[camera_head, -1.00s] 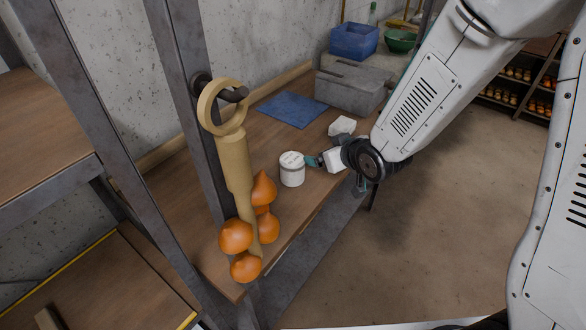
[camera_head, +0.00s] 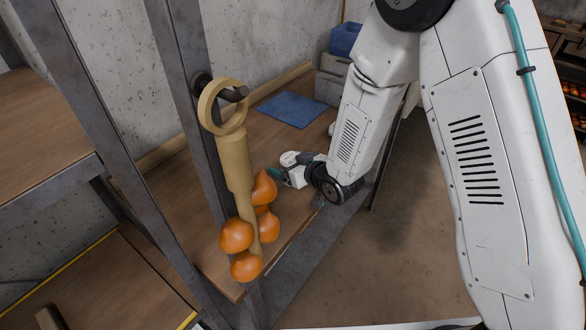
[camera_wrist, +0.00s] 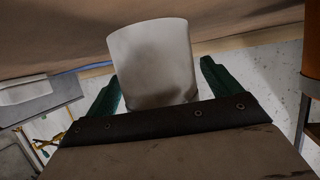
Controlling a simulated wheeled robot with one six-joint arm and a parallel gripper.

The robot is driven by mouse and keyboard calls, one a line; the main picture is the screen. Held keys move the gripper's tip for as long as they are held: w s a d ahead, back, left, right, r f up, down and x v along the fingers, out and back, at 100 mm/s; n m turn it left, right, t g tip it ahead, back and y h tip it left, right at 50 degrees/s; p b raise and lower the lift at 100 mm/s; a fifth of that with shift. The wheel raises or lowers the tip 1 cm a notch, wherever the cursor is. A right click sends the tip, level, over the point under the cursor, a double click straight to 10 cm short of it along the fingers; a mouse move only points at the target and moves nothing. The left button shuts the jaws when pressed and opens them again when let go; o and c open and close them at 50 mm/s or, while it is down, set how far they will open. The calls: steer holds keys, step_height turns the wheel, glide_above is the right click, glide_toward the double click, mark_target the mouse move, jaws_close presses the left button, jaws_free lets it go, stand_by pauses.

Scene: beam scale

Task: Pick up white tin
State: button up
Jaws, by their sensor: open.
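The white tin (camera_head: 289,157) stands on the wooden bench (camera_head: 262,140), partly hidden by my gripper in the head view. In the wrist view the white tin (camera_wrist: 152,58) fills the middle, between two dark green fingers. My gripper (camera_wrist: 161,75) is open, with one finger on each side of the tin. A gap shows beside the right finger; the left finger is close to the tin's side, and I cannot tell whether it touches. In the head view my gripper (camera_head: 287,168) reaches in low from the right.
Several orange onion-like things (camera_head: 236,235) hang with a tan ring-topped piece (camera_head: 235,160) on a hook, just left of my gripper. A steel post (camera_head: 185,90) stands behind them. A blue mat (camera_head: 291,109) lies farther back, with a grey box (camera_head: 329,86) and blue bin (camera_head: 346,40) beyond.

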steer(key=shift+w+a+f, duration=0.15)
steer(key=shift+w, duration=0.05)
steer(key=c, duration=1.3)
